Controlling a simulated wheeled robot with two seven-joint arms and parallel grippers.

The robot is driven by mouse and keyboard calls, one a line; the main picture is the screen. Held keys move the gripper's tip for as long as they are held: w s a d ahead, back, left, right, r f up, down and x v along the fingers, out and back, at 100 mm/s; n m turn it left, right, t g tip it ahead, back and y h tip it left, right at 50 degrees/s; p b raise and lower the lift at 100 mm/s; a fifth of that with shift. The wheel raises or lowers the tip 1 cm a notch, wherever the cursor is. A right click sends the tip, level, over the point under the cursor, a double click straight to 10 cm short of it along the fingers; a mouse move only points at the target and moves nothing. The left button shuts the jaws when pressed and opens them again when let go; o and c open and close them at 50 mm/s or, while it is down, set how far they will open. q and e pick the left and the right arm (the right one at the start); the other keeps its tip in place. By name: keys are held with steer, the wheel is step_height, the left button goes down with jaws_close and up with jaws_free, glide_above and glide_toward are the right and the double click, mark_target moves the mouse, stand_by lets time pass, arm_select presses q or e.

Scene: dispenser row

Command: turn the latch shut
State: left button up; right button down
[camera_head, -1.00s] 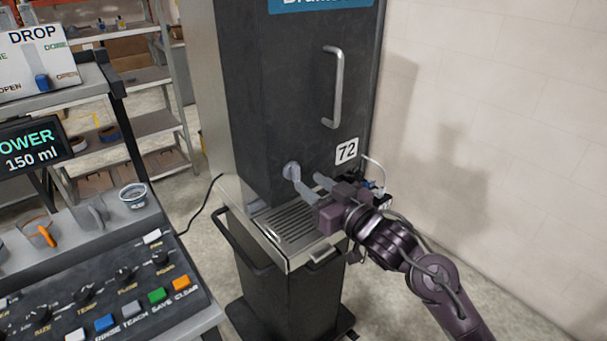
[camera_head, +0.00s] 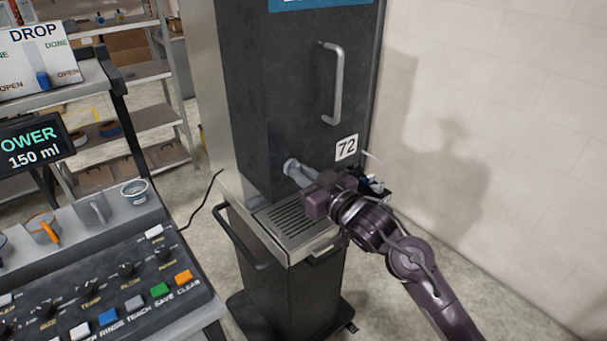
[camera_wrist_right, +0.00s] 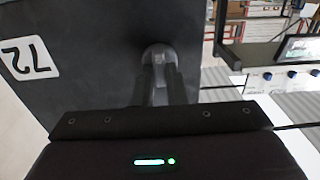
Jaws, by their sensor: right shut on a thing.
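The grey latch (camera_head: 290,166) sits low on the front of the dark dispenser cabinet (camera_head: 300,90), left of the "72" label. My right gripper (camera_head: 299,173) reaches in from the right and is shut on the latch. In the right wrist view, the latch's round base (camera_wrist_right: 158,52) shows at the cabinet face, with the two dark fingers (camera_wrist_right: 160,82) on either side of its handle. The fingers hide part of the handle, so its exact angle is hard to tell. My left gripper is in neither view.
A drip tray (camera_head: 290,225) juts out just below my right gripper. A vertical door handle (camera_head: 338,85) is above. A button console (camera_head: 110,290) stands at left, with a small cup (camera_head: 134,191) on its ledge. A bare wall (camera_head: 520,130) is at right.

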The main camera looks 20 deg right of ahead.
steer(key=shift+n, duration=0.3)
steer(key=shift+s+a+f+n+b, duration=0.1)
steer(key=shift+n+b, duration=2.8)
steer(key=shift+n, duration=1.4)
steer(key=shift+a+f+n+b, duration=0.1)
steer(key=shift+n+b, duration=2.8)
steer(key=shift+n, duration=1.4)
steer(key=c, duration=1.5)
jaws_free()
steer(key=shift+o, duration=0.2)
steer(key=shift+s, duration=0.1)
